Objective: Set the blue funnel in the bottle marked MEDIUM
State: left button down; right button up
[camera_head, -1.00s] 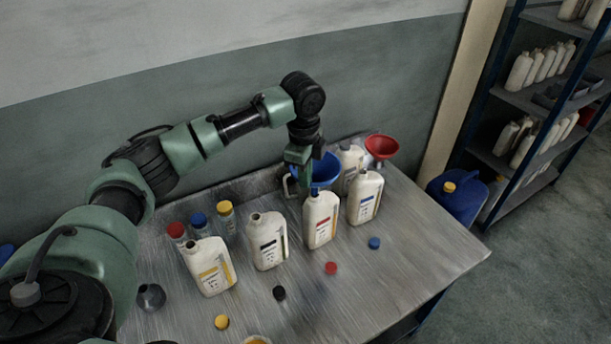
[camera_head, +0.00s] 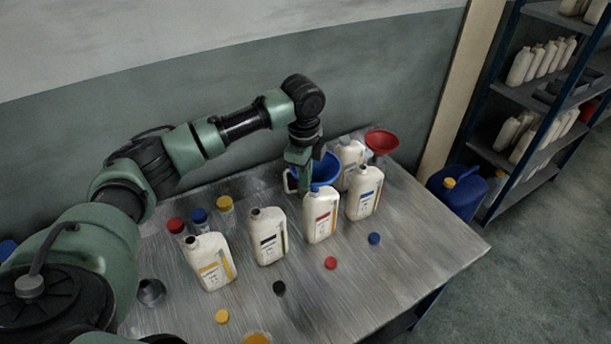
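The blue funnel (camera_head: 327,169) is at the back of the table, its wide mouth facing up. My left gripper (camera_head: 303,188) reaches down onto its left side, its fingers closed at the funnel wall. The funnel is just behind the white red-label bottle (camera_head: 320,216); its spout is hidden, so I cannot tell what is under it. A blue-label bottle (camera_head: 364,193), a black-label bottle (camera_head: 267,237) and a yellow-label bottle (camera_head: 210,264) stand in the same row. Another white bottle (camera_head: 350,159) stands behind. The word MEDIUM is too small to read. My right gripper is out of view.
A red funnel (camera_head: 381,141) stands at the back right. Red (camera_head: 330,263), blue (camera_head: 374,238), black (camera_head: 279,287) and yellow (camera_head: 221,316) caps lie in front. Capped containers (camera_head: 200,219) stand at left; a dark funnel-like piece (camera_head: 151,291) is nearer. The table's right front is clear.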

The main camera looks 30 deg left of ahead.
pick_arm(q)
jog(key=shift+f, duration=0.85)
jog(key=c, duration=1.6)
grip_release()
